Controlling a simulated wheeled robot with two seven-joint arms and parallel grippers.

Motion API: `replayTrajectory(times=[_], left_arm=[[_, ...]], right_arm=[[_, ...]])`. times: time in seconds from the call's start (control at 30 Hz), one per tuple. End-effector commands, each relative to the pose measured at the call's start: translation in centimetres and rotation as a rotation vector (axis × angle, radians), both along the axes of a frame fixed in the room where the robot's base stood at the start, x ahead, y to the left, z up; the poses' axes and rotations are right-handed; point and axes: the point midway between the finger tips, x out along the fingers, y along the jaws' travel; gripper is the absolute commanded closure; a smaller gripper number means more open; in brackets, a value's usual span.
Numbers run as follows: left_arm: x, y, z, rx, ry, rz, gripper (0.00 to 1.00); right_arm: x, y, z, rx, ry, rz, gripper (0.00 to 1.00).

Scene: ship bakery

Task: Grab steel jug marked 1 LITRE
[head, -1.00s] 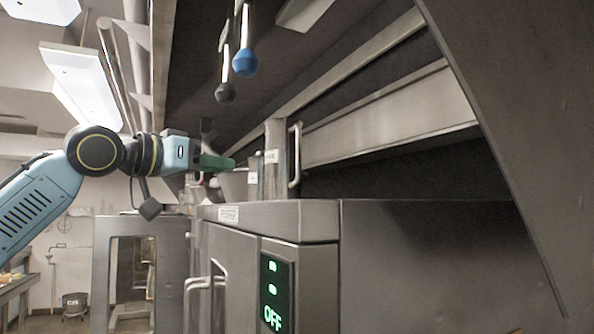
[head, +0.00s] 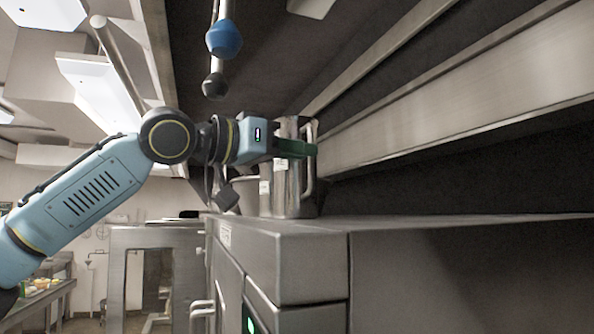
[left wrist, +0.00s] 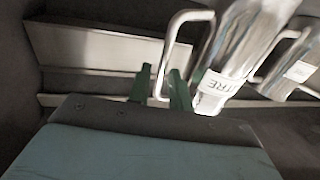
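The steel jug (head: 293,195) stands on top of a steel cabinet, partly behind my left gripper in the head view. In the left wrist view the jug (left wrist: 243,45) has a white label of which only the ending "TRE" reads clearly. Its bar handle (left wrist: 172,42) faces the gripper side. My left gripper (head: 297,148) is at the jug's upper part by the handle. In the left wrist view its green fingers (left wrist: 161,82) are apart, and the handle's lower part appears between them. Whether they touch it cannot be told. My right gripper is out of view.
A second steel vessel with a white label (left wrist: 297,70) stands close beside the jug. A steel rail (head: 450,105) runs along the wall behind. Blue (head: 223,39) and black (head: 214,86) knobs hang above. The cabinet top (head: 420,222) is clear to the right.

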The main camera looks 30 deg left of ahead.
Motion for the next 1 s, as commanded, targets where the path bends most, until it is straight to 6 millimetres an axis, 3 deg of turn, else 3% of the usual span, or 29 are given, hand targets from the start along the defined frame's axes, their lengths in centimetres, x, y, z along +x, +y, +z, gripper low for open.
replayTrajectory(times=[0.13, 0.4, 0.67, 0.87, 1.0], left_arm=[[1.4, -0.6, 0.6, 0.001, 0.0, 0.002, 0.79], [4.1, -2.1, 0.7, 0.0, 0.0, 0.0, 0.79], [4.4, -2.2, 0.5, -0.001, -0.001, 0.001, 0.79], [4.4, -2.2, 0.5, -0.001, -0.001, 0.001, 1.0], [4.4, -2.2, 0.5, 0.0, 0.0, 0.001, 1.0]], right_arm=[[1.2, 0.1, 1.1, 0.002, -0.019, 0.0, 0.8], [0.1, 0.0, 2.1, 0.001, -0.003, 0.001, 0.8], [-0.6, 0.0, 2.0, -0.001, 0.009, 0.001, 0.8], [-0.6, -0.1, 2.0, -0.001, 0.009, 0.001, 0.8], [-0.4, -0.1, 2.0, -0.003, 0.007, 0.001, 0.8]])
